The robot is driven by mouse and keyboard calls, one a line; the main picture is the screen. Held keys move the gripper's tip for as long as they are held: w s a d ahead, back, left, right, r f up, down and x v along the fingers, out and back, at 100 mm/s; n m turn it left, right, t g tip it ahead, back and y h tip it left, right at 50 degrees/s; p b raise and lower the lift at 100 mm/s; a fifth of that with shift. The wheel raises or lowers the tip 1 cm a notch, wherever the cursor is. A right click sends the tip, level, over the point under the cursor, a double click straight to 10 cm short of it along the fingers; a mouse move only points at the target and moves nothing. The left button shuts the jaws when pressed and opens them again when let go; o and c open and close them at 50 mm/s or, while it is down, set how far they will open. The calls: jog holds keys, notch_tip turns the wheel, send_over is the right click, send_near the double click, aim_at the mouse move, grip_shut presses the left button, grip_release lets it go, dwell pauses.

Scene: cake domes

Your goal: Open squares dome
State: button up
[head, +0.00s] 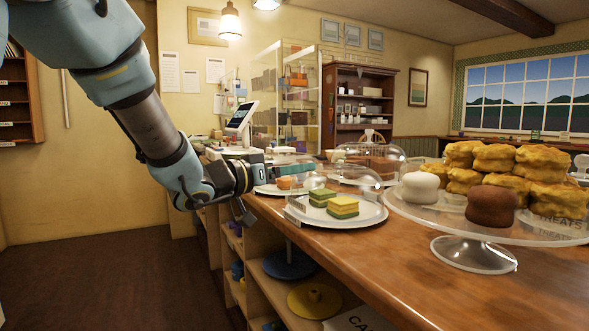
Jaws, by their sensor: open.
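Square layered cakes (335,204), green and yellow, sit on a round white plate (362,219) on the wooden counter. My gripper (273,192) is at the plate's left side. I cannot tell whether a finger touches the dome.
A glass cake stand (474,254) with pastries is close on the right. Another covered plate (378,158) stands behind, and a plate with orange pieces (287,183) lies behind my gripper. A tablet till (241,118) is farther back.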

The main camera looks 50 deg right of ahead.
jog(key=shift+d, duration=0.1)
grip_shut()
dwell(0.6)
dwell(0.8)
